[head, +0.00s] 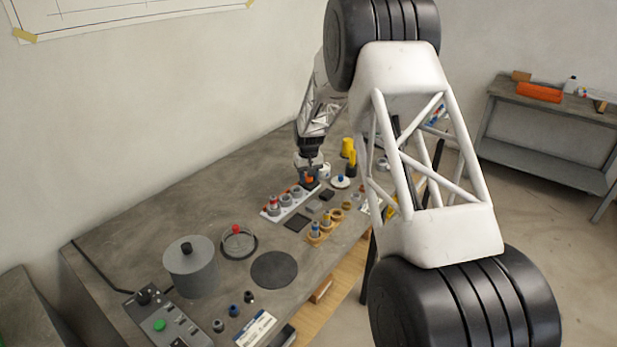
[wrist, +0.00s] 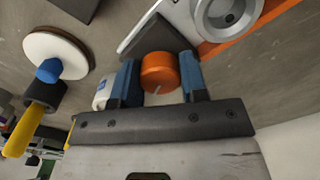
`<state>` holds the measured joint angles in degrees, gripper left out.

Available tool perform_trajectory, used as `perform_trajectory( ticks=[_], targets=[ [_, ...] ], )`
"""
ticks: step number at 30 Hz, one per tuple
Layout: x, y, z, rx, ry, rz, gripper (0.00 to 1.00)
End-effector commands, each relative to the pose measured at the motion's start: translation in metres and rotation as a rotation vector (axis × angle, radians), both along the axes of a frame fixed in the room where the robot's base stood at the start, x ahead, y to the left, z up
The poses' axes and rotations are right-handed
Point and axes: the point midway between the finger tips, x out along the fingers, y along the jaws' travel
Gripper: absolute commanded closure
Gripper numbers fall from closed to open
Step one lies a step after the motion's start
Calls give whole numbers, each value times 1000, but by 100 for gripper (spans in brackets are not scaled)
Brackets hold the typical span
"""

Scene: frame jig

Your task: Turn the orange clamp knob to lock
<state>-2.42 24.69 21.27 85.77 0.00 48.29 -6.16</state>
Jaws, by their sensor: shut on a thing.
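The orange clamp knob (wrist: 160,74) is a short round cylinder with a pale line on its side. In the wrist view it sits between the two blue fingers of my gripper (wrist: 158,68), which is shut on it. In the head view my gripper (head: 310,166) points down at the far end of the white rack, and only a small orange patch of the knob (head: 309,179) shows beneath it. The base under the knob is mostly hidden by the fingers. How far the knob is turned cannot be told.
A white rack (head: 273,213) with grey round parts lies beside my gripper. A white disc with a blue knob (wrist: 47,71) and a yellow-handled tool (wrist: 24,127) are close by. A grey lidded pot (head: 192,268) and a control box (head: 165,318) stand nearer on the bench.

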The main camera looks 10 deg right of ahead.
Motion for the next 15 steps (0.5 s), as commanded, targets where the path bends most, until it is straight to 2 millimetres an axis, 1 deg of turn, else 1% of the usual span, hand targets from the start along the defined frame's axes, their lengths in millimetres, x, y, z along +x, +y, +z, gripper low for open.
perform_trajectory(
  ticks=[6,15],
  targets=[
    [1,1,2,0,-3,-190,84],
    [1,1,1,0,-2,-370,84]
  ],
)
